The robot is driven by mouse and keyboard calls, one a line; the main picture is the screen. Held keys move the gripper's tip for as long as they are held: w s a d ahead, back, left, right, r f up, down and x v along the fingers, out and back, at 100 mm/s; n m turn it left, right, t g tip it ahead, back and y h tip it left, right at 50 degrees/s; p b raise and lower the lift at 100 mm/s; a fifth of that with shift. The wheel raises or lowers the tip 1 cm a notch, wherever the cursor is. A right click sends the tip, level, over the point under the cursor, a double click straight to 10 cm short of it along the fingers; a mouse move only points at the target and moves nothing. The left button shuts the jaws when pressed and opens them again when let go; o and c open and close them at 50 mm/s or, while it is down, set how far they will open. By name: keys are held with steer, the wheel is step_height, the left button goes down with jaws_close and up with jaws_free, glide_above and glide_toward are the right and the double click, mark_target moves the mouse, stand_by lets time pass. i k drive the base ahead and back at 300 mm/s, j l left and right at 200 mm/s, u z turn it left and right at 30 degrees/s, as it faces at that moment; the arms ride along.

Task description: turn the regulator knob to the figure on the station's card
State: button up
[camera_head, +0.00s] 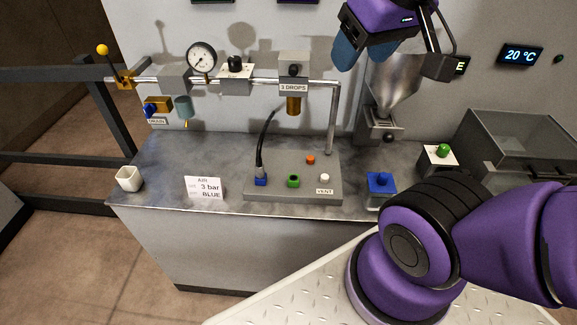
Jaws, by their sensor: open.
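The regulator knob (235,64) is a dark knob on a white block on the air line along the back wall. A round pressure gauge (202,57) stands just left of it; its reading is too small to tell. The station's card (204,188) stands at the front of the bench and reads "AIR", "3 bar", "BLUE". My gripper (362,62) is high at the upper right, with blue fingers pointing down. It is open and empty, well to the right of the knob and apart from it.
A lubricator labelled "3 DROPS" (293,88) hangs between the knob and my gripper. A metal hopper (393,85) stands below right of the gripper.

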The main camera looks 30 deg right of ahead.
mark_target(234, 63)
steer(key=k+l+z, duration=0.15)
steer(key=l, duration=0.15)
steer(key=k+l+z, duration=0.15)
steer(key=l, duration=0.15)
steer(key=k+l+z, duration=0.15)
steer(key=l, duration=0.15)
steer(key=l+z, duration=0.15)
steer(key=l, duration=0.15)
